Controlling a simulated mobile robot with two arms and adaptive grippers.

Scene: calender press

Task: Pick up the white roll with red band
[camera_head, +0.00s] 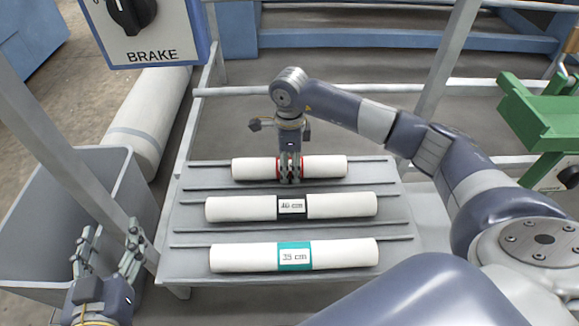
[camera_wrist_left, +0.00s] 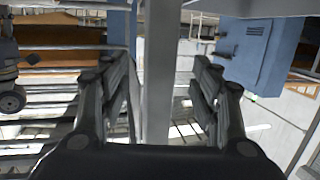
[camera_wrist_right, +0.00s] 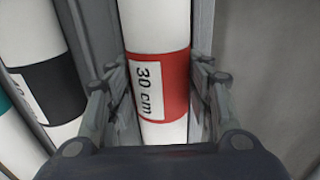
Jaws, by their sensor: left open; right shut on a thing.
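The white roll with the red band (camera_head: 325,167) lies at the far side of the grey rack, its label reading 30 cm in the right wrist view (camera_wrist_right: 174,85). My right gripper (camera_head: 289,178) comes down on it from above and is shut on it at the red band, one finger on each side. The roll looks level and still at the rack's surface; whether it is lifted at all I cannot tell. My left gripper (camera_head: 106,258) is open and empty at the lower left, beside the rack; its spread fingers show in the left wrist view (camera_wrist_left: 163,105).
A white roll with a black band (camera_head: 235,209) and one with a teal band (camera_head: 240,258) lie nearer on the rack (camera_head: 185,225), separated by thin bars. A grey bin (camera_head: 125,170) stands left. A frame post crosses between bin and rack. A BRAKE switch box (camera_head: 150,40) hangs upper left.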

